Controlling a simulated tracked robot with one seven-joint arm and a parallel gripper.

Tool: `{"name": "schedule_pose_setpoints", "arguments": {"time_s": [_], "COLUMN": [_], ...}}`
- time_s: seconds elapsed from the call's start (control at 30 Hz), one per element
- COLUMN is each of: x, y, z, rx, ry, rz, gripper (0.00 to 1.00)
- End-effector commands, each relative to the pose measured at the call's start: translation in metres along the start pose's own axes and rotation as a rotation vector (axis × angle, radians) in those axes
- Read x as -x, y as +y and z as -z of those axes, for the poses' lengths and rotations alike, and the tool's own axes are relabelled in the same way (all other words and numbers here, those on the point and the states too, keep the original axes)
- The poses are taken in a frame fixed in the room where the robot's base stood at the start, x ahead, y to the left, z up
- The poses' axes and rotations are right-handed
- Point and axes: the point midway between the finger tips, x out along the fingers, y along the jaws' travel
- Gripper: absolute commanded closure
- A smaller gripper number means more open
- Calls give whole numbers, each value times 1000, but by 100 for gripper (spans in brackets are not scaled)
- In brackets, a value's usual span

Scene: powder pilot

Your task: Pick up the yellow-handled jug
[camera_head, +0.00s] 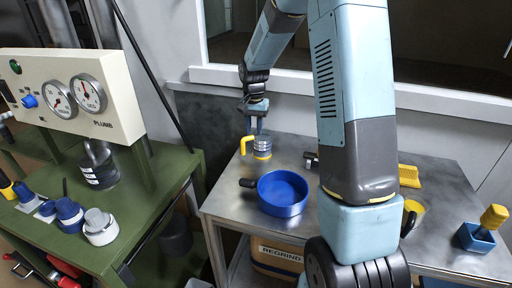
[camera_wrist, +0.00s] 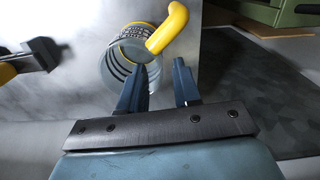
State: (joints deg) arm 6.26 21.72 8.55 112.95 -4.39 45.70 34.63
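The yellow-handled jug (camera_head: 263,153) stands upright on the grey metal table, near its back-left corner. It is a grey cup with a yellow band low down, and its yellow handle points left in the head view. My gripper (camera_head: 257,128) is just above the jug, pointing down. In the wrist view the jug (camera_wrist: 118,62) shows its open mouth and dark markings, with the yellow handle toward the upper right. My gripper (camera_wrist: 160,68) is open there, with the left finger overlapping the jug's near side and the handle beyond the gap. Contact cannot be told.
A blue pan (camera_head: 284,206) sits in front of the jug on the metal table (camera_head: 232,207). A yellow slotted piece (camera_head: 409,176) and a blue box (camera_head: 474,238) with a yellow-handled tool are to the right. A green bench (camera_head: 150,207) with a gauge panel (camera_head: 118,105) stands left.

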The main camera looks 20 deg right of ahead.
Motion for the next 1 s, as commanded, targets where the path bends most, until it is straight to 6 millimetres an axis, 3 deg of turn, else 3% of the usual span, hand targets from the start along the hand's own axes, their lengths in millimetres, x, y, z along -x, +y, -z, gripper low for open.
{"name": "schedule_pose_setpoints", "arguments": {"time_s": [0.27,0.6,0.9,1.0], "x": [-17,-58,-61,-61], "y": [1,3,3,3], "z": [1,3,3,3], "rx": [1,1,2,2], "ry": [-1,1,1,1], "rz": [-1,0,0,0], "gripper": [68,68,68,77]}}
